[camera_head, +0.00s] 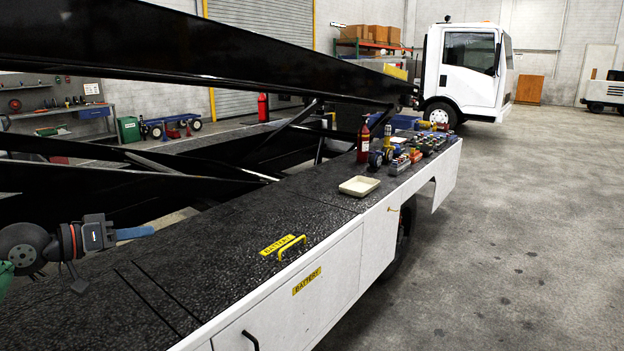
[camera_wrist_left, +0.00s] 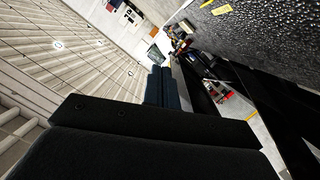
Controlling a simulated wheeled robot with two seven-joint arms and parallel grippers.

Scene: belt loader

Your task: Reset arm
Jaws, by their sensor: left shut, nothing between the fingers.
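My left gripper (camera_head: 138,233) comes in from the left edge of the head view, above the near end of the black textured deck of the belt loader (camera_head: 215,262). Its blue fingers are closed together, point to the right and hold nothing. In the left wrist view the closed fingers (camera_wrist_left: 161,85) stretch away from the camera, with no object between them. My right gripper shows in neither view.
A yellow handle (camera_head: 291,246) and a battery lid lie on the deck. Farther along are a cream tray (camera_head: 359,186), a red extinguisher (camera_head: 363,142) and several fittings. Black boom beams (camera_head: 200,50) run behind and above. The floor at right (camera_head: 520,230) is clear.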

